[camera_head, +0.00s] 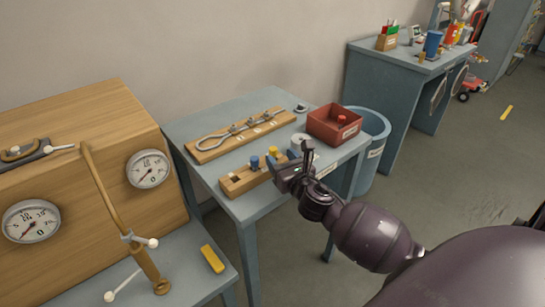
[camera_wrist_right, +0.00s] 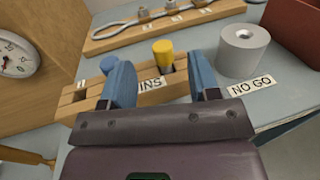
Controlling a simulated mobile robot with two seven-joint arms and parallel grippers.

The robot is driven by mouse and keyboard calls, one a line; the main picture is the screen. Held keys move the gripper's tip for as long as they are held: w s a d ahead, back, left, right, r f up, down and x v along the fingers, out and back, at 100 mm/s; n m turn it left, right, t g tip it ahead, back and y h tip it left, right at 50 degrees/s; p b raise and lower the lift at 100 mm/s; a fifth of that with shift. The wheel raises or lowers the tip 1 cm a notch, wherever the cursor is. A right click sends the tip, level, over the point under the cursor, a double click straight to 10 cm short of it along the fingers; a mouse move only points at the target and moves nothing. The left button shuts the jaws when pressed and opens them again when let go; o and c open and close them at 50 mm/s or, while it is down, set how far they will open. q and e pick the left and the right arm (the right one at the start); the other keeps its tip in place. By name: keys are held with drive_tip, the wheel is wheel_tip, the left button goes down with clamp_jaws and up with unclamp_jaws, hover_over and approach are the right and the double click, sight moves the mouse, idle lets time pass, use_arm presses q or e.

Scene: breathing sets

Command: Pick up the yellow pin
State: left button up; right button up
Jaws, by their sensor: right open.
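The yellow pin (camera_head: 273,151) stands upright in a wooden block labelled for pins (camera_head: 236,183), to the right of a blue pin (camera_head: 254,162). The yellow pin (camera_wrist_right: 163,52) and the blue pin (camera_wrist_right: 108,64) also show in the right wrist view. My right gripper (camera_head: 290,158) is open and empty at the right end of the block. In its wrist view, the yellow pin appears between the two blue fingers of my right gripper (camera_wrist_right: 162,64), with a gap on both sides. The left finger partly covers the blue pin. My left gripper is not in view.
A grey cylinder (camera_wrist_right: 243,48) stands behind the "NO GO" label, right of the block. A red box (camera_head: 336,124) and a wooden board with a metal gauge (camera_head: 240,135) lie farther back. A wooden cabinet with dials (camera_head: 90,160) stands left.

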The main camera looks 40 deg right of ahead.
sight(275, 153)
drive_tip(key=w, duration=0.3)
drive_tip(key=w+d+f+b, duration=0.1)
drive_tip(key=w, duration=0.1)
drive_tip(key=shift+w+r, duration=0.15)
drive_tip(key=shift+w, duration=0.1)
